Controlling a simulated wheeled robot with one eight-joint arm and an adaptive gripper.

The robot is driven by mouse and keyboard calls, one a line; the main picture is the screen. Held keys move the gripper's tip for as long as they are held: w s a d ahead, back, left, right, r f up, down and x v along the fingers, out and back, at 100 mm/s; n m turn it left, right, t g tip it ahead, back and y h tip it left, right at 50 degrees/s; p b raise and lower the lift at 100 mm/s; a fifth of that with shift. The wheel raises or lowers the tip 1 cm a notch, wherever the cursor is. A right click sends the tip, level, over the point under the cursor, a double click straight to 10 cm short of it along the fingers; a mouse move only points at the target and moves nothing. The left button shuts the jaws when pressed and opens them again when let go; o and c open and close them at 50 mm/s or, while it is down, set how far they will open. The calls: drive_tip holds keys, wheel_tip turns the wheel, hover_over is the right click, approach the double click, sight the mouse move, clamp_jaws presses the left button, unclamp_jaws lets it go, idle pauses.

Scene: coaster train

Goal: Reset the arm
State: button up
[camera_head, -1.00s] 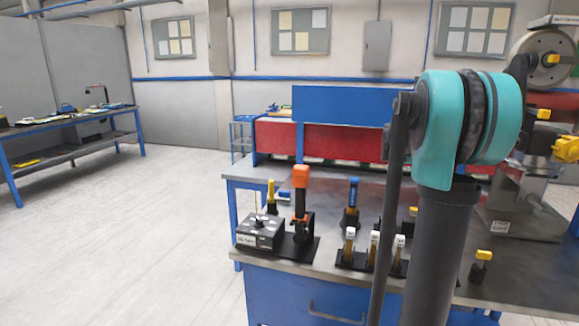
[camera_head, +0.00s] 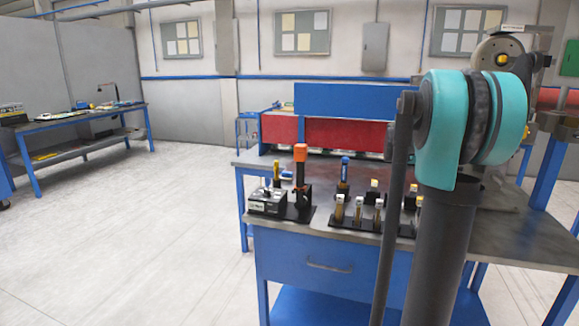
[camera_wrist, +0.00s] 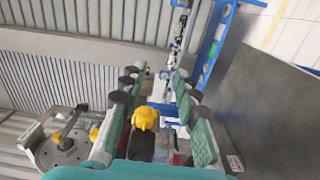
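My arm's dark upright link and teal joint (camera_head: 470,115) fill the right of the head view and hide part of the bench and the machine behind. My gripper (camera_wrist: 158,82) is not in the head view. In the wrist view its two teal-padded fingers stand apart. A yellow knob (camera_wrist: 145,118) with a dark part below shows between the fingers in the picture; I cannot tell its depth, and the fingers do not visibly close on it.
A workbench (camera_head: 300,245) stands ahead with an orange-topped lever (camera_head: 300,153), a small box (camera_head: 267,201) and a rack of small handles (camera_head: 360,225). A grinder-like machine (camera_head: 497,55) stands at the back right. A side bench (camera_head: 85,135) is at left. The left floor is clear.

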drive_tip(key=s+a+f+n+t+y, duration=0.1)
drive_tip(key=s+a+f+t+y, duration=0.15)
drive_tip(key=a+f, duration=0.4)
drive_tip(key=s+a+f+n+t+y, duration=0.1)
drive_tip(key=s+a+f+t+y, duration=0.15)
drive_tip(key=f, duration=0.65)
drive_tip(key=s+a+f+n+t+y, duration=0.1)
drive_tip(key=a+f+y, duration=0.2)
drive_tip(key=a+f, duration=0.35)
drive_tip(key=s+a+f+t+y, duration=0.1)
drive_tip(key=s+a+f+y, duration=0.2)
drive_tip(key=a+f, duration=0.3)
drive_tip(key=s+a+f+t+y, duration=0.1)
drive_tip(key=s+a+f+y, duration=0.2)
drive_tip(key=a+f, duration=0.3)
drive_tip(key=s+a+f+n+t+y, duration=0.1)
drive_tip(key=s+a+f+y, duration=0.2)
drive_tip(key=s+a+f, duration=0.2)
drive_tip(key=a+f, duration=0.2)
drive_tip(key=a, duration=0.2)
drive_tip(key=shift+t, duration=0.4)
drive_tip(key=shift+a, duration=0.1)
